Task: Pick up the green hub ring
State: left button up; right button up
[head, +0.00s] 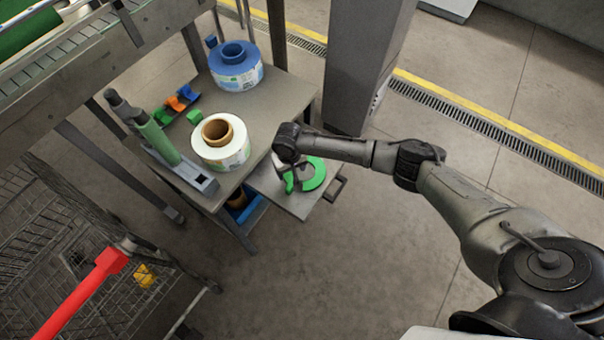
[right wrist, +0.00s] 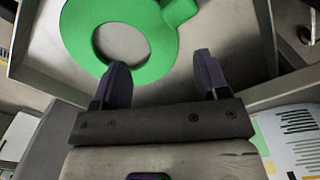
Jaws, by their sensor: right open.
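The green hub ring (head: 315,174) lies flat in an open drawer (head: 297,205) under the worktable. In the right wrist view the green hub ring (right wrist: 82,38) is a flat ring with a round hole and a tab at its upper right. My right gripper (head: 297,182) is over the drawer, its wrist hiding part of it. In the right wrist view the right gripper (right wrist: 162,72) is open and empty; its fingers are at the ring's near edge, the left one overlapping it in the picture. I cannot tell whether they touch. My left gripper is not in view.
A white reel (head: 221,157) and a blue reel (head: 236,79) stand on the table (head: 277,100). A green roller device (head: 158,140) and small coloured pieces (head: 181,99) are beside them. A grey column (head: 366,65) stands behind; a wire cart (head: 90,240) is at lower left.

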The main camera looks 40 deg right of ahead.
aim_at(290, 178)
notch_tip(290, 178, down, 4)
jog(key=shift+w+a+r+b, duration=0.1)
jog(key=shift+w+r+b, duration=0.1)
jog(key=shift+b, duration=0.4)
jog(key=shift+f, duration=0.65)
jog(key=shift+c, duration=0.4)
jog(key=c, duration=0.9)
jog(key=shift+c, duration=0.5)
jog(key=shift+r, duration=0.1)
